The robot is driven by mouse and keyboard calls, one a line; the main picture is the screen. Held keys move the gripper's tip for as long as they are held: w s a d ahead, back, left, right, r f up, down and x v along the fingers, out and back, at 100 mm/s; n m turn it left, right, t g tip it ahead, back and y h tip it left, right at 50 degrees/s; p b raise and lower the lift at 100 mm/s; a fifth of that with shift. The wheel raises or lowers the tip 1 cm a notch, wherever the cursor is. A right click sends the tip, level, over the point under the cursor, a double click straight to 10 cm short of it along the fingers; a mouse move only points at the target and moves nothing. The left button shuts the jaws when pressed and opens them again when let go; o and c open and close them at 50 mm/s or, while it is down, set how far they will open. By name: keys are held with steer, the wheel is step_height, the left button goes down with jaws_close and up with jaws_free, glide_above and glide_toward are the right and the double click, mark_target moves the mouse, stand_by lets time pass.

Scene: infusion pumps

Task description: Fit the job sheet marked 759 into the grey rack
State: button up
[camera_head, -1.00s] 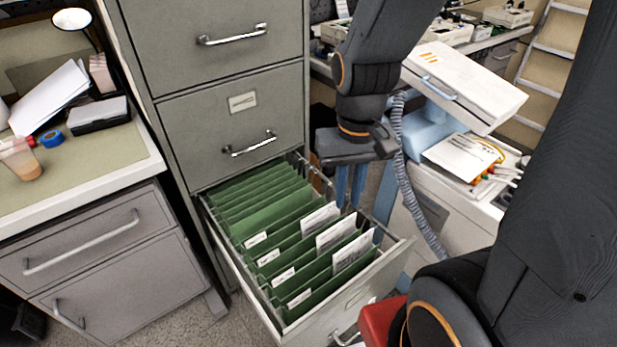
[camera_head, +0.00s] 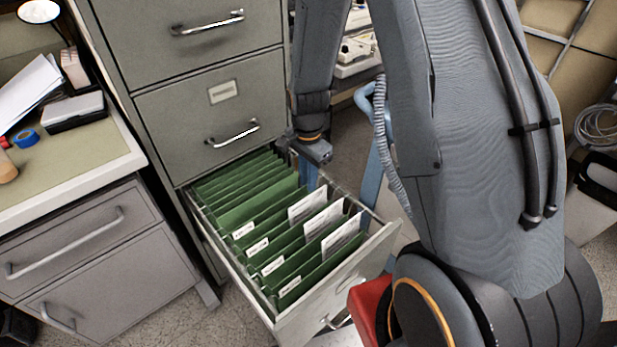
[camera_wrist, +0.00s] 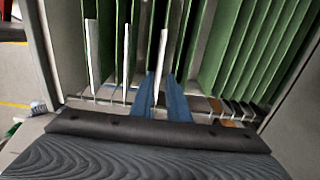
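Three white sheets stand upright among green folders in an open drawer: a back sheet (camera_head: 306,206), a middle sheet (camera_head: 325,219) and a front sheet (camera_head: 342,237). Their print is too small to read, so I cannot tell which is marked 759. My gripper (camera_head: 309,176) points down at the drawer's right side, by the back sheet. In the wrist view, the blue fingers of my gripper (camera_wrist: 161,78) stand on either side of one sheet's edge (camera_wrist: 163,50), with a narrow gap between them. I cannot make out the grey rack.
The open drawer's front (camera_head: 345,285) juts from a grey filing cabinet (camera_head: 205,95). Its green folders (camera_head: 255,205) crowd the back. A desk (camera_head: 75,165) with papers stands left. A blue cart frame (camera_head: 374,170) is close on the right.

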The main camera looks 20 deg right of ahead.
mark_target(308, 197)
steer(key=shift+f+b, duration=2)
steer(key=shift+f, duration=1.45)
jaws_close()
step_height(308, 197, up, 10)
steer(key=p, duration=0.8)
